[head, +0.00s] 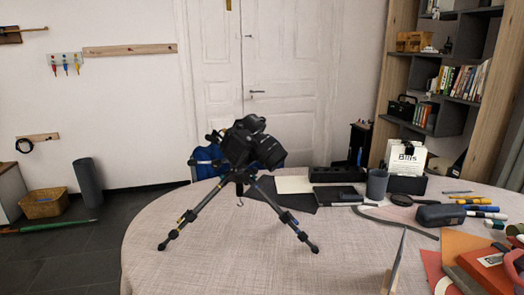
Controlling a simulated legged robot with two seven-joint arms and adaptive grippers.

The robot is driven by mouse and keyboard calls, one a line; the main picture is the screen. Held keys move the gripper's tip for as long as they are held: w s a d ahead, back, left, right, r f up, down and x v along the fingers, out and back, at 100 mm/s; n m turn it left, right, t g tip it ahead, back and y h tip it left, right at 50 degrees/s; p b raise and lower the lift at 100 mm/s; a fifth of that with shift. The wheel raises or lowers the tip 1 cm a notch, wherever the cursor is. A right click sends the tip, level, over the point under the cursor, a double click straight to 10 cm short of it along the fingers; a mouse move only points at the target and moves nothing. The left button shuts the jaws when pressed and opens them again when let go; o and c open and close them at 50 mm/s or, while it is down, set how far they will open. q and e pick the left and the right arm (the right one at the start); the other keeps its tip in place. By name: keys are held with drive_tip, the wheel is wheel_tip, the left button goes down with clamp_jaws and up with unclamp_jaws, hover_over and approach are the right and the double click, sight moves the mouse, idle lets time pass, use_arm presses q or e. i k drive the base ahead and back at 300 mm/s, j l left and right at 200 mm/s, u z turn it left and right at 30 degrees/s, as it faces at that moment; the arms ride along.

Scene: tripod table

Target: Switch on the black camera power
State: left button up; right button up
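The black camera (240,146) is mounted on a small black tripod (198,206) that stands on the round table. The camera is tilted, with its thick lens (268,150) facing right and slightly down. Two tripod legs are spread toward the front of the table; the third is not clearly visible. The power switch is too small to make out on the dark body. Neither of my grippers can be identified in the head view.
The table (200,268) is bare around the tripod's front. Behind and right of it lie a dark flat mat (287,194), a long black box (337,174), a grey cup (377,184) and a dark pouch (441,215). Markers and orange papers crowd the right side.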

sight(254, 143)
drive_tip(key=i+j, duration=0.15)
drive_tip(key=j, duration=0.2)
drive_tip(key=i+j, duration=0.15)
drive_tip(key=j, duration=0.2)
drive_tip(key=i+j, duration=0.15)
drive_tip(key=j, duration=0.2)
drive_tip(key=i+j, duration=0.15)
drive_tip(key=j, duration=0.25)
drive_tip(key=i+j, duration=0.15)
drive_tip(key=j, duration=0.2)
drive_tip(key=z, duration=1.75)
